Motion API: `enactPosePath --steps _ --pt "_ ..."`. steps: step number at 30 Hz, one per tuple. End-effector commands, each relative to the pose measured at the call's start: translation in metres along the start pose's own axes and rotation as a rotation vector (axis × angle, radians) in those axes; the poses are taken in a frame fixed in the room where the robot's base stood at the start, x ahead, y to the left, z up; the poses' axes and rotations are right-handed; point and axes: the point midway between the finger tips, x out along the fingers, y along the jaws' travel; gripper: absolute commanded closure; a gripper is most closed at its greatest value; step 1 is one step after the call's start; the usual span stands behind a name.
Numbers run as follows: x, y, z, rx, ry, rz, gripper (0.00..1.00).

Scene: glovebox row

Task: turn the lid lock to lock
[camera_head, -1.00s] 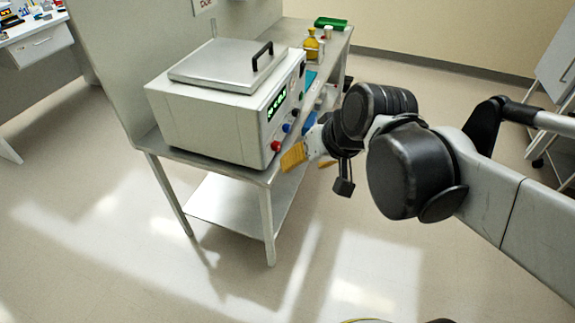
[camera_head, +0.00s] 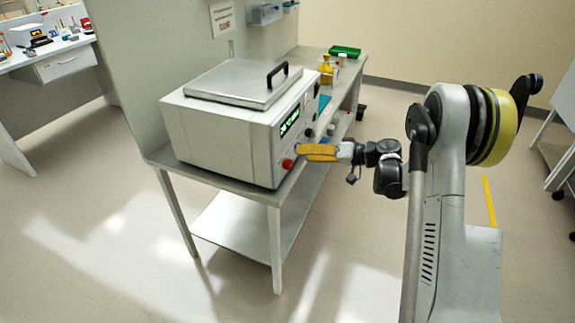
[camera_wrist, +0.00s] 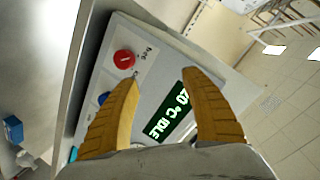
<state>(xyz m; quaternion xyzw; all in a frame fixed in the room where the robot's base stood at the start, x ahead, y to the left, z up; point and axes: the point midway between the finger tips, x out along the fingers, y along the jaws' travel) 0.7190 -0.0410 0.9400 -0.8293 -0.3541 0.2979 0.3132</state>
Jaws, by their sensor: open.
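The white benchtop machine (camera_head: 222,135) has a flat metal lid (camera_head: 245,84) with a black handle, and the lid looks closed. Its front panel has a red knob (camera_head: 288,163), also in the wrist view (camera_wrist: 124,59), a blue control (camera_wrist: 103,98) and a lit green display (camera_wrist: 168,113) reading 20 °C IDLE. Dark controls (camera_head: 309,133) sit farther along the panel. I cannot tell which control is the lid lock. My gripper (camera_head: 303,152), with orange fingers, is open and empty in front of the panel. In the wrist view the fingers (camera_wrist: 160,77) frame the panel between red knob and display.
The machine stands on a metal table (camera_head: 168,160) with a lower shelf. Behind it are a yellow bottle (camera_head: 326,70) and a green tray (camera_head: 345,52). A grey partition (camera_head: 150,50) rises behind the machine. The floor in front is clear.

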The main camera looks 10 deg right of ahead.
Motion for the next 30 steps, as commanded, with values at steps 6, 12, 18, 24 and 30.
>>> enactPosePath --steps 6,12,18,24,30 --pt "-0.007 0.072 0.027 -0.051 0.13 -0.151 0.45" --pt "-0.012 0.09 0.04 -0.076 0.18 -0.206 0.45" --pt "0.011 0.087 0.038 -0.078 0.18 -0.211 0.45" --pt "0.051 0.079 0.032 -0.078 0.179 -0.21 0.45" --pt "0.08 0.072 0.025 -0.077 0.181 -0.209 0.45"
